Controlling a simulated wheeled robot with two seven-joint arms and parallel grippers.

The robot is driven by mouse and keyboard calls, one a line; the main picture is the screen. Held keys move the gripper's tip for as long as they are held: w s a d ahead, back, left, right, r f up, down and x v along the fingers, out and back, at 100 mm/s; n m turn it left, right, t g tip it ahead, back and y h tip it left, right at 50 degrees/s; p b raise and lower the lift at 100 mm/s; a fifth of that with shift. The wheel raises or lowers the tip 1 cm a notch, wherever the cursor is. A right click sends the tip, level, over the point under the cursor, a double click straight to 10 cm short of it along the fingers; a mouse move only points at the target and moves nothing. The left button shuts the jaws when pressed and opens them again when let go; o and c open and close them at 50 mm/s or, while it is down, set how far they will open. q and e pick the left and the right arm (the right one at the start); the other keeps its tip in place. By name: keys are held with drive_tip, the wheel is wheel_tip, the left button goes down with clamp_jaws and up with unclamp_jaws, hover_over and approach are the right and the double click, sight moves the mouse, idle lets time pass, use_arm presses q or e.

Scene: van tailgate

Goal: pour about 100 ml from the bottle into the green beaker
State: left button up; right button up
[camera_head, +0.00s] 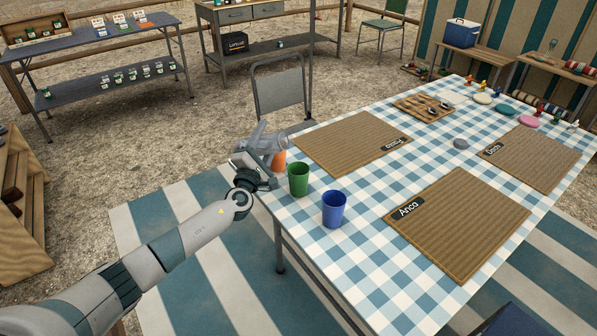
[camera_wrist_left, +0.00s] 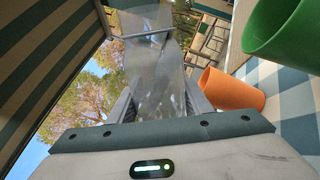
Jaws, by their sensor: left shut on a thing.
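The green beaker (camera_head: 298,180) stands upright near the table's left edge; its rim side shows at the upper right of the left wrist view (camera_wrist_left: 285,35). My left gripper (camera_head: 262,152) is shut on a clear bottle (camera_head: 276,141), just behind and left of the green beaker, above the table edge. The bottle appears tilted in the head view. In the left wrist view the clear bottle (camera_wrist_left: 152,75) is between the fingers. I cannot make out its liquid level or any stream. My right gripper is in neither view.
An orange beaker (camera_head: 279,159) stands close behind the gripper, and a blue beaker (camera_head: 333,209) stands in front of the green one. Woven placemats (camera_head: 458,222) cover much of the checked table (camera_head: 360,265). A folding chair (camera_head: 279,92) stands beyond the table's far left corner.

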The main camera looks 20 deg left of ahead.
use_arm(q)
drive_tip(key=shift+r+m+h+b, duration=0.1)
drive_tip(key=shift+m+h+b, duration=0.25)
drive_tip(key=shift+m, duration=0.45)
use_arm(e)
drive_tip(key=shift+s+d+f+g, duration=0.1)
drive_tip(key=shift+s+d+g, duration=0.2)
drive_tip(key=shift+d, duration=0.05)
use_arm(q)
drive_tip(key=shift+d+m, duration=0.15)
drive_tip(key=shift+m, duration=0.15)
drive_tip(key=shift+d+m+h+p, duration=0.25)
drive_tip(key=shift+m+h+p, duration=0.15)
drive_tip(key=shift+m, duration=0.2)
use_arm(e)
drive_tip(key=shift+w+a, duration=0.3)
use_arm(q)
drive_tip(key=shift+s+d+m, duration=0.1)
drive_tip(key=shift+m, duration=0.2)
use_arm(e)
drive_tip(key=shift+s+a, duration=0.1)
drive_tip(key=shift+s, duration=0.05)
use_arm(q)
drive_tip(key=shift+d+m+h, duration=0.1)
drive_tip(key=shift+m+h, duration=0.25)
drive_tip(key=shift+m, duration=0.25)
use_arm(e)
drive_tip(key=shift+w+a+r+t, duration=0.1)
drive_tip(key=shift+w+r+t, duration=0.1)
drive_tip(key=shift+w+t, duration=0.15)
